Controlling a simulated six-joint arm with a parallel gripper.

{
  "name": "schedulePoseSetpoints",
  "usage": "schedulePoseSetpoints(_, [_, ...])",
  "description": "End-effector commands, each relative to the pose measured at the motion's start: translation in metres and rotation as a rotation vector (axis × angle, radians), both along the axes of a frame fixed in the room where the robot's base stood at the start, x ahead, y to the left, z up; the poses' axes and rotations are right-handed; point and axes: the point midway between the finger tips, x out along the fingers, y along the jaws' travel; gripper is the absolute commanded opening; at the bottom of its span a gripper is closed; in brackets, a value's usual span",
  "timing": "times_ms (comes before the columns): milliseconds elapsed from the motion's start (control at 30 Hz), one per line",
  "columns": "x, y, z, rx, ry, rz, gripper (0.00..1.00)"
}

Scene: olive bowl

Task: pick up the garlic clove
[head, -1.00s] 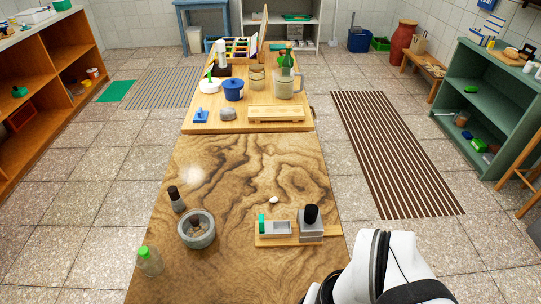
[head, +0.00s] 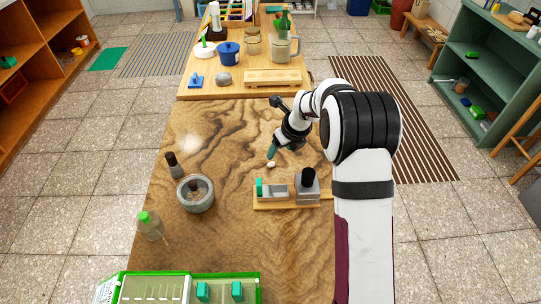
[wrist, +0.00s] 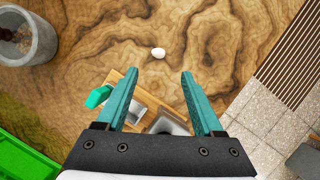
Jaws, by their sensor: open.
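The garlic clove (head: 271,164) is a small whitish lump on the wood-grain table (head: 225,135), just behind the small wooden board. In the wrist view the clove (wrist: 158,53) lies alone on the table, ahead of the fingertips and roughly centred between their lines. My gripper (wrist: 158,73) has two teal fingers, spread apart with nothing between them. In the head view my gripper (head: 271,153) points down and appears close to the clove. Its exact height above the table is hard to tell.
The board (head: 262,206) carries a grey tray, a teal piece and a grey block with a black knob. A stone mortar (head: 195,203), a dark-capped bottle (head: 174,165) and a green-capped bottle (head: 150,226) stand left. A green-rimmed container (head: 185,275) is at the front.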

Motion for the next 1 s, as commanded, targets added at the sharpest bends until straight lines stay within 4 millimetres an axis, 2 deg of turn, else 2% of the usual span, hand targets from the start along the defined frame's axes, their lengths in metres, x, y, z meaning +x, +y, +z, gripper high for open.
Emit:
schedulePoseSetpoints(100, [0.009, 0.006, -0.027, 0.0, 0.002, 0.002, 0.69])
schedulePoseSetpoints(267, [0.015, 0.01, -0.045, -0.001, 0.002, 0.003, 0.69])
schedulePoseSetpoints(433, [0.025, 0.019, -0.078, 0.0, 0.002, 0.003, 0.69])
schedulePoseSetpoints(533, [0.029, 0.021, -0.087, -0.001, 0.0, 0.003, 0.69])
schedulePoseSetpoints(733, [0.03, 0.021, -0.089, -0.002, -0.001, 0.002, 0.69])
schedulePoseSetpoints(767, [0.03, 0.021, -0.088, -0.002, -0.001, 0.002, 0.67])
schedulePoseSetpoints(1000, [0.029, 0.021, -0.088, -0.001, -0.001, 0.003, 0.24])
